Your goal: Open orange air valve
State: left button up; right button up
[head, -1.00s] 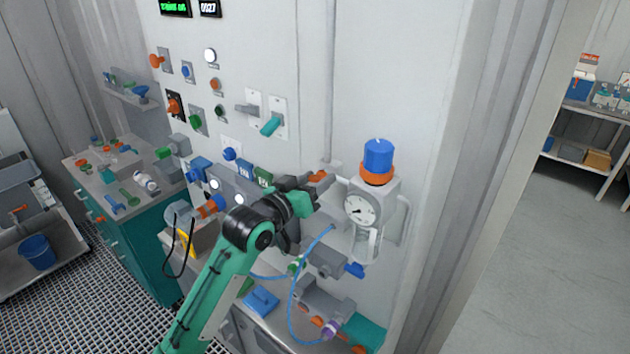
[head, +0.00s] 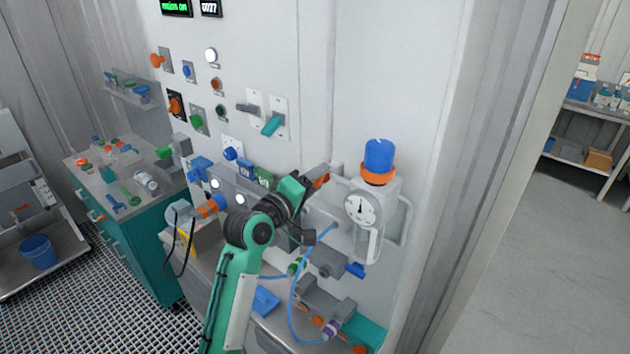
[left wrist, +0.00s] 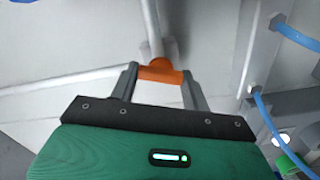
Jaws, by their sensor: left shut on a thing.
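The orange air valve handle (head: 321,180) sits on a pipe on the white panel, left of the gauge. In the left wrist view the orange handle (left wrist: 160,72) lies crosswise between the two grey fingers, in front of a grey vertical pipe. My left gripper (head: 312,184) reaches it from the left and is shut on it. It also shows in the left wrist view (left wrist: 159,78). In the head view the gripper body partly hides the handle. The gauge (head: 362,209) beside it has its needle pointing nearly straight up. My right gripper is not in view.
A blue-capped regulator with an orange ring (head: 378,160) stands just right of the gripper. A blue hose (head: 292,300) loops below my arm. A blue-handled valve (head: 354,270) lies below the gauge. The floor at right is clear.

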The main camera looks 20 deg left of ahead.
pick_arm(q)
jog(key=shift+n, duration=1)
jog(key=o, duration=1)
jog(key=b+v, duration=0.5)
jog(key=v, duration=0.8)
jog(key=shift+s+b, duration=0.35)
jog(key=shift+s, duration=0.05)
jog(key=shift+a, duration=0.1)
